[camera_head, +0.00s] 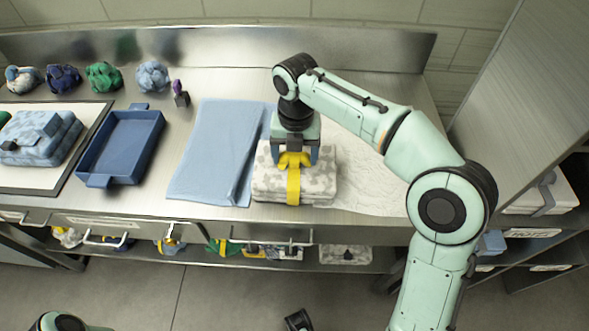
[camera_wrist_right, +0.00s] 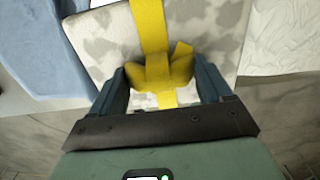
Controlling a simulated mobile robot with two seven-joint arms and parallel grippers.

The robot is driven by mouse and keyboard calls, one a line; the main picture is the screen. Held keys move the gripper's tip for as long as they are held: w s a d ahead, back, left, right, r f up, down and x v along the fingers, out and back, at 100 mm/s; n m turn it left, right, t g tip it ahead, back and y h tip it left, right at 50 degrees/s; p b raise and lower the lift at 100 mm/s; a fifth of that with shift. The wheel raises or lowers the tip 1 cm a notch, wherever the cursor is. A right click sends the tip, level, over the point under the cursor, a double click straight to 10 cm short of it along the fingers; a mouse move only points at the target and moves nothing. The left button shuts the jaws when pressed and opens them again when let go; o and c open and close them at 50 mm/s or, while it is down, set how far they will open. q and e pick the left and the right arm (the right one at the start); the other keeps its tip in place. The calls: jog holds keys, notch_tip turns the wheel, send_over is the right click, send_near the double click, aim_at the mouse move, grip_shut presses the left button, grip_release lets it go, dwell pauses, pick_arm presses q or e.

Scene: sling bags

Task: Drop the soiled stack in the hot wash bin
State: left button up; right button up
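The soiled stack is a folded grey-and-white blotched bundle (camera_head: 325,180) with a yellow strap tied in a knot on top. It lies on the steel counter, and it also shows in the right wrist view (camera_wrist_right: 215,35). My right gripper (camera_head: 293,160) points down over it, with one finger on each side of the yellow knot (camera_wrist_right: 160,72). The knot fills most of the gap; I cannot tell whether the fingers press on it. A label starting with "HOT" (camera_head: 535,232) is on the shelf unit at right; the bin's inside is hidden.
A blue folded cloth (camera_head: 215,150) lies just left of the stack, and a white crumpled sheet (camera_head: 372,180) to its right. Further left are a blue tray (camera_head: 122,145) and a blue patterned bundle (camera_head: 45,140). Several cloth balls line the back. A tall grey panel (camera_head: 525,85) stands at right.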

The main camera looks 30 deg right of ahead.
jog(key=c, duration=1)
jog(key=shift+r, duration=0.1)
grip_shut()
jog(key=shift+r, duration=0.1)
